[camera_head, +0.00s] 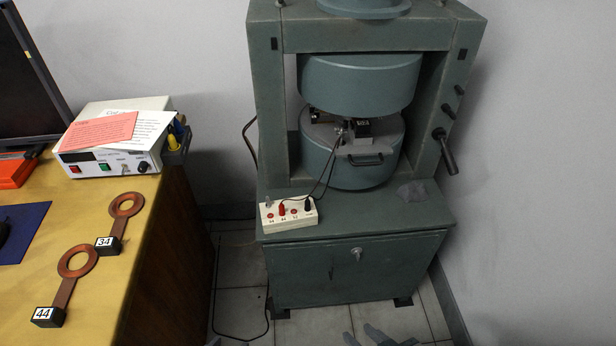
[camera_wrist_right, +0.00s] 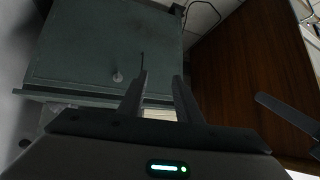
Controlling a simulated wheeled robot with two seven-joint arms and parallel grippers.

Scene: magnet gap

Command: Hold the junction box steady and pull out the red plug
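The white junction box (camera_head: 288,216) sits on the front ledge of the green magnet cabinet, toward its left end. It has several sockets on top. The red plug (camera_head: 282,209) stands upright in it, left of a black plug (camera_head: 307,204). My right gripper (camera_head: 366,338) is at the bottom edge of the head view, apart from the box. In the right wrist view its two fingers (camera_wrist_right: 160,88) are spread with nothing between them; a pale strip, perhaps the box, shows behind. Only a sliver of my left gripper (camera_head: 214,341) shows at the bottom edge; its opening is hidden.
Dark leads run from the plugs up to the magnet gap (camera_head: 350,130). A crank handle (camera_head: 445,151) sticks out at the right. A wooden desk (camera_head: 100,262) with coils and a power supply (camera_head: 117,150) stands at left. The ledge right of the box is mostly clear.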

